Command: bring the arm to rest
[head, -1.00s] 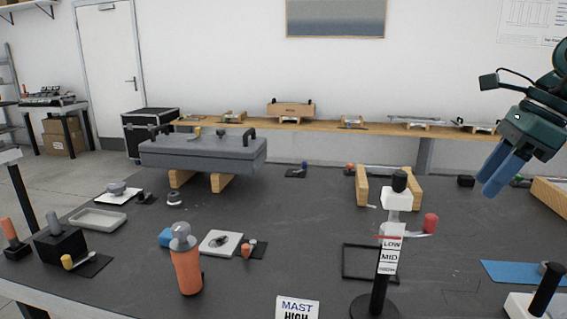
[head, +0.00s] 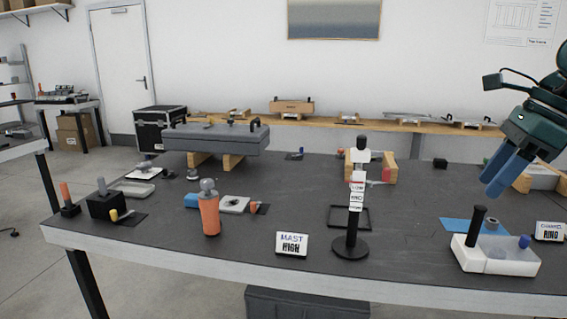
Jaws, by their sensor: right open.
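My right gripper (head: 510,172) hangs in the air at the right edge of the head view, above the right part of the dark table (head: 300,215). Its two blue fingers point down and to the left, are apart and hold nothing. Its arm leaves the picture at the right edge. My left gripper is not in view.
A mast (head: 354,200) with level labels stands near the table's front edge, beside a MAST HIGH card (head: 291,244). An orange bottle (head: 209,212) and a grey chassis (head: 215,138) are at left.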

